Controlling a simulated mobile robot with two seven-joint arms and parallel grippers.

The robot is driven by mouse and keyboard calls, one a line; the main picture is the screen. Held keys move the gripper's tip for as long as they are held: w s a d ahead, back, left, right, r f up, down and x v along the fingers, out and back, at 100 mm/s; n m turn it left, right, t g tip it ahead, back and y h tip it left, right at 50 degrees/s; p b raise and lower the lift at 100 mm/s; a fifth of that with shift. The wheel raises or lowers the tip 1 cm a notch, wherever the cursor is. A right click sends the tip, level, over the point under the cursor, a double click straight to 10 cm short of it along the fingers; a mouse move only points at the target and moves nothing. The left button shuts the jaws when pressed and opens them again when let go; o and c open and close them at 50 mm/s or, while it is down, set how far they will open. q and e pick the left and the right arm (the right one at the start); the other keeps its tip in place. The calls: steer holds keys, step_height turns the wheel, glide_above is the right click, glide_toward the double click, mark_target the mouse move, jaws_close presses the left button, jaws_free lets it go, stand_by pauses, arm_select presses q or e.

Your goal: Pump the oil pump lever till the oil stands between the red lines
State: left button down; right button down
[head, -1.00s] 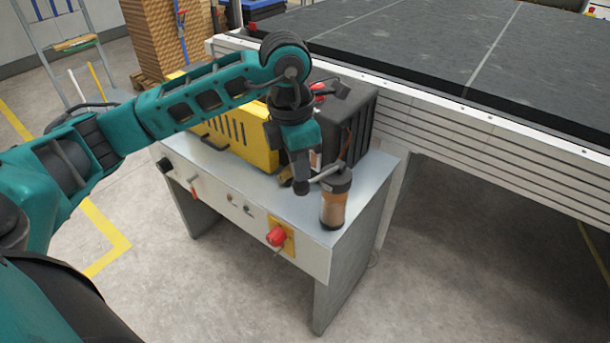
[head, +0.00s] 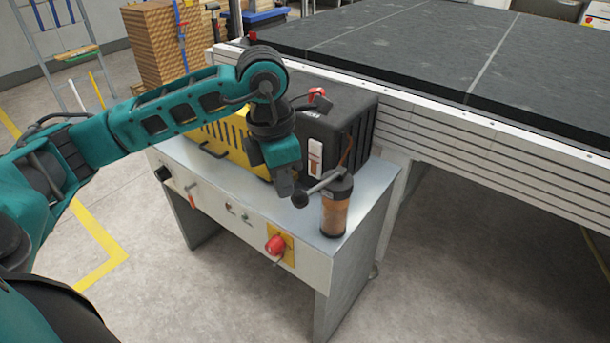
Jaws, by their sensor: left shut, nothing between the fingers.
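The oil pump (head: 335,212) is a clear cylinder of amber oil with a dark cap, upright near the front right of the grey bench. Its lever (head: 320,185) runs left from the cap, slanting down to a black ball knob (head: 299,200). A white gauge plate (head: 315,160) with an orange-red strip is on the black box behind; the oil level and red lines are too small to read. My left gripper (head: 285,190) is shut and empty, pointing down just left of the knob. I cannot tell whether it touches the knob. My right gripper is not in view.
A black box (head: 345,110) and a yellow vented housing (head: 222,138) stand on the bench (head: 290,217) behind my gripper. A red switch (head: 275,245) sticks out of its front. The large machine bed (head: 450,60) lies behind right. The floor in front is clear.

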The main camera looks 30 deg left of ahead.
arm_select(q)
step_height(320, 180, up, 13)
steer(key=s+p, duration=0.1)
steer(key=shift+a, duration=0.4)
steer(key=shift+f, duration=0.1)
stand_by(1.0)
